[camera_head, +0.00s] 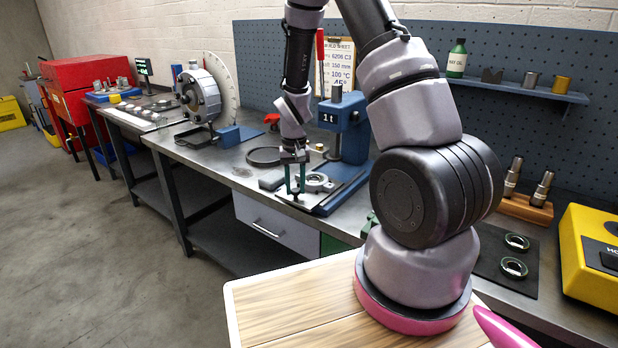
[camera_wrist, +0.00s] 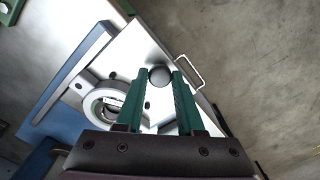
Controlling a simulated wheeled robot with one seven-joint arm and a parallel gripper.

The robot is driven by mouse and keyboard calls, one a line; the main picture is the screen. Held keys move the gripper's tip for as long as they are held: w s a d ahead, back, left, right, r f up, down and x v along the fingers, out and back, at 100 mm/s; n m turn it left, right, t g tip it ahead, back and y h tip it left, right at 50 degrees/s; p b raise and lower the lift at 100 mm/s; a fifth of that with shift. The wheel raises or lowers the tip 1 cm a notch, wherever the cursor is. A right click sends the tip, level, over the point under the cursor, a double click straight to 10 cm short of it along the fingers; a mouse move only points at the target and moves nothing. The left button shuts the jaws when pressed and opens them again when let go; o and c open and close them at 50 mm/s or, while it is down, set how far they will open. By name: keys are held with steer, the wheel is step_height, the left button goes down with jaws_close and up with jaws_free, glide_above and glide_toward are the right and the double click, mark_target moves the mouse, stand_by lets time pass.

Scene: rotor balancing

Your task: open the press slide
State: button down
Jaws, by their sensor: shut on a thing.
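The blue press (camera_head: 343,125), marked "1 t", stands on the workbench. Its metal slide (camera_head: 306,201) extends at the front of the blue base, and the wrist view also shows the slide plate (camera_wrist: 135,50). A pale ring (camera_head: 316,182) with a dark centre sits on the slide; it also shows in the wrist view (camera_wrist: 92,106). My gripper (camera_head: 294,188) is down at the slide's front end. In the wrist view its green fingers (camera_wrist: 160,73) are shut on a round grey knob (camera_wrist: 159,77) at the plate's edge. The knob is hidden in the head view.
A drawer (camera_head: 272,226) with a handle lies below the bench top. A dark round plate (camera_head: 264,157) lies left of the press, with a disc-faced machine (camera_head: 203,93) farther left. A yellow box (camera_head: 590,250) and a dark mat (camera_head: 505,265) with two rings are at right.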

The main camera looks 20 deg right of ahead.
steer(key=shift+s+a, duration=0.4)
steer(key=shift+a, duration=0.3)
steer(key=c, duration=0.5)
jaws_free()
step_height(320, 180, up, 11)
steer(key=shift+f, duration=0.1)
